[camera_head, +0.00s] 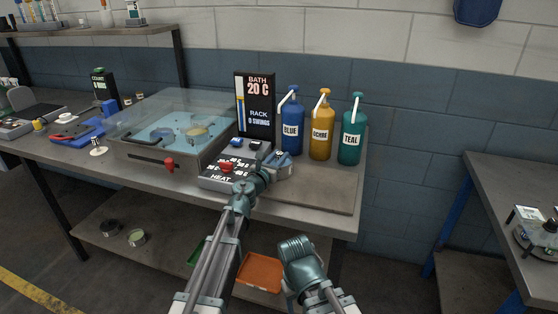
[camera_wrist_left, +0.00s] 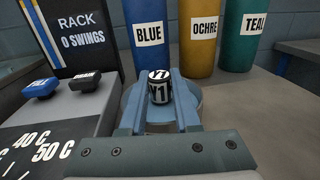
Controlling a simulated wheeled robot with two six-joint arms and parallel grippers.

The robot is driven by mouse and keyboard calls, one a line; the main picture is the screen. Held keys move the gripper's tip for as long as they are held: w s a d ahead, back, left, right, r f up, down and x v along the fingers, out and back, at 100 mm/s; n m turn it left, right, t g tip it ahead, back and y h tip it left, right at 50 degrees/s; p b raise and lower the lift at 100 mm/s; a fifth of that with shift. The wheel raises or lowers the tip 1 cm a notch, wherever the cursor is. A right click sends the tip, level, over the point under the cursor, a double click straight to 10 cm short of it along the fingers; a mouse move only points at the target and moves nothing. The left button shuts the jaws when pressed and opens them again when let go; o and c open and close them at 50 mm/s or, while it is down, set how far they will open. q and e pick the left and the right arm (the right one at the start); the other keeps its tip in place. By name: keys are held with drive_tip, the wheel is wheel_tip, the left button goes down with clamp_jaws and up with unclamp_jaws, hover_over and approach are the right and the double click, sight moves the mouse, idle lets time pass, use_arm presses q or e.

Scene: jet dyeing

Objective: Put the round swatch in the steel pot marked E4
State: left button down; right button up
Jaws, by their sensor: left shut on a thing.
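My left gripper (camera_head: 278,163) is at the right of the heat control panel, in front of the blue bottle. In the left wrist view its blue-grey fingers (camera_wrist_left: 160,103) are shut on a small black-and-white cylinder (camera_wrist_left: 159,88), whose label reads like Y1 or V1. A rounded blue-grey surface shows behind the fingers. My right gripper (camera_head: 298,250) hangs low in front of the table; its fingers cannot be made out. I cannot pick out the round swatch or read an E4 mark on any pot.
A clear-lidded water bath (camera_head: 180,125) stands left of the heat panel (camera_head: 228,172). Blue (camera_head: 291,130), ochre (camera_head: 321,133) and teal (camera_head: 352,137) bottles stand behind. A bare board (camera_head: 310,192) is clear at the table's right.

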use_arm(q)
drive_tip(key=shift+s+f+b, duration=0.1)
drive_tip(key=shift+f+b, duration=0.15)
drive_tip(key=shift+b, duration=0.1)
drive_tip(key=c, duration=0.6)
unclamp_jaws()
drive_tip(key=shift+r, duration=0.1)
drive_tip(key=shift+r, duration=0.1)
drive_tip(key=shift+a+r+p, duration=0.1)
drive_tip(key=shift+r+p, duration=0.05)
drive_tip(key=shift+p, duration=0.25)
drive_tip(key=v, duration=1.1)
drive_tip(key=shift+s+a, duration=0.1)
drive_tip(key=shift+s, duration=0.3)
